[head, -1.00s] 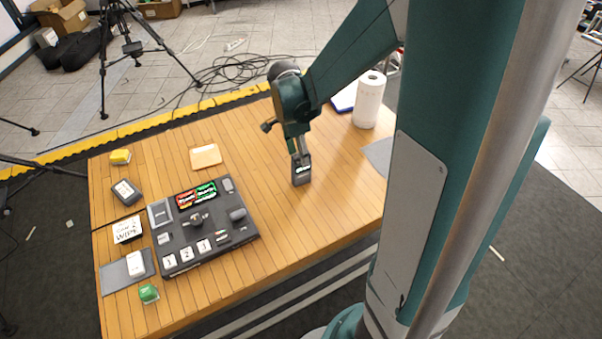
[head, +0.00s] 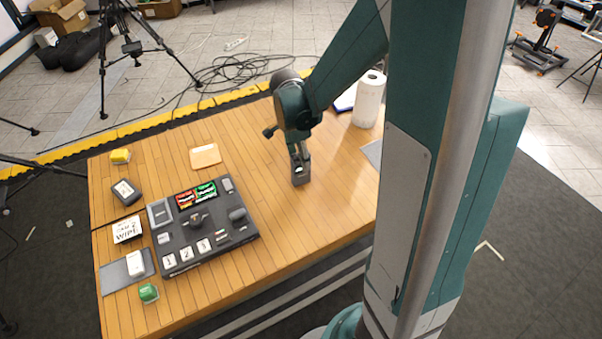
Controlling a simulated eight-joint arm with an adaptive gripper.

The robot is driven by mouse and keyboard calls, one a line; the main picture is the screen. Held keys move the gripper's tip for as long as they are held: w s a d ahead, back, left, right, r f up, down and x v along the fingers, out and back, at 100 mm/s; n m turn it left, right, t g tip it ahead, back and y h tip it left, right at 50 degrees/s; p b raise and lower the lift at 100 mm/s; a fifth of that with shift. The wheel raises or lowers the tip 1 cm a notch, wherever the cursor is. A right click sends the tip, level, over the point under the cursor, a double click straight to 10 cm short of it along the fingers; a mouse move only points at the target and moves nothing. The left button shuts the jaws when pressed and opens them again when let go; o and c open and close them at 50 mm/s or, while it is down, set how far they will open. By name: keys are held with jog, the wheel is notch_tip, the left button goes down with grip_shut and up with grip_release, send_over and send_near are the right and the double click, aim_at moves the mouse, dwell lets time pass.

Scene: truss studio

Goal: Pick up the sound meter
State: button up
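A small dark grey block-like device (head: 301,181), which I take to be the sound meter, stands on the wooden table right of the black control panel. My gripper (head: 299,170) points down at its top, and the fingers overlap the device's upper part in the head view. The fingers are too small and partly hidden to tell whether they are apart or closed on it. The device appears to rest on the tabletop.
The black control panel (head: 184,252) with numbered keys lies left of the device. A tan pad (head: 205,156) lies behind the panel, and a dark boxy item (head: 126,191) lies at the left. A paper roll (head: 368,100) stands at the back right. The table around the device is clear.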

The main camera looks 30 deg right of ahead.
aim_at(301, 169)
jog(key=shift+f, duration=0.15)
jog(key=shift+w+d+f, duration=0.1)
jog(key=shift+d+f, duration=0.15)
jog(key=shift+f, duration=0.95)
jog(key=shift+d+f, duration=0.2)
jog(key=shift+f, duration=1)
jog(key=c, duration=1.1)
